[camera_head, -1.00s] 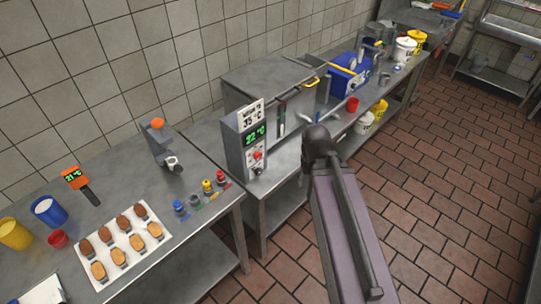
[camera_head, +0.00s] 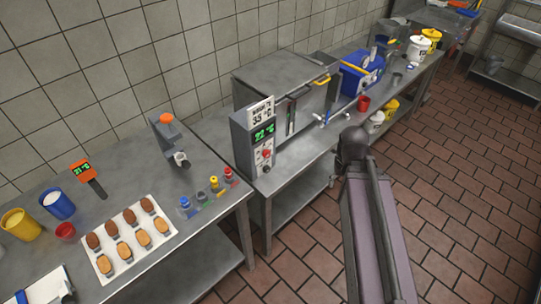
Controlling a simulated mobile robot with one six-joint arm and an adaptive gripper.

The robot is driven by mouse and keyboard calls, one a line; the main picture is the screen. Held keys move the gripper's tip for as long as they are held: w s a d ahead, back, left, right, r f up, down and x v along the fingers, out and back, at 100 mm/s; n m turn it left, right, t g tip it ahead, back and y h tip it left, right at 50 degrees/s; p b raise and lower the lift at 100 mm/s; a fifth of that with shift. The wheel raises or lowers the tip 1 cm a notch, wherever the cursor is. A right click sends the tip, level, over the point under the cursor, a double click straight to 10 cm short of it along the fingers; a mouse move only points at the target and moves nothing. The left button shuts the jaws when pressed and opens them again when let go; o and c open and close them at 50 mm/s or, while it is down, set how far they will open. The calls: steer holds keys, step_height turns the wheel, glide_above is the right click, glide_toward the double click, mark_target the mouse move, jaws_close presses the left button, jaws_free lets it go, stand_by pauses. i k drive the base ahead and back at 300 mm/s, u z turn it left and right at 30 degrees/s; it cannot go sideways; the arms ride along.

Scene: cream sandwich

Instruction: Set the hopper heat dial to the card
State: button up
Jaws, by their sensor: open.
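A grey control box (camera_head: 241,146) stands upright on the steel counter beside a large steel hopper (camera_head: 275,75). A white card (camera_head: 262,110) on its top reads 35 °C, with a line above that seems to say "warm to". Below it a green display (camera_head: 264,134) reads about 22 °C. Under the display are a red knob (camera_head: 266,154) and a darker knob (camera_head: 267,168); their pointer settings are too small to read. Part of my arm rises at the lower right, in front of the counter edge. My gripper is not clearly visible in this view.
Several buns lie on a white sheet (camera_head: 104,271) on the left table. A red cup (camera_head: 363,103) is right of the hopper.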

mark_target(266, 153)
steer(key=z, duration=0.1)
steer(key=k, duration=1.15)
steer(key=u, duration=0.45)
steer(key=i, duration=1)
steer(key=u, duration=0.05)
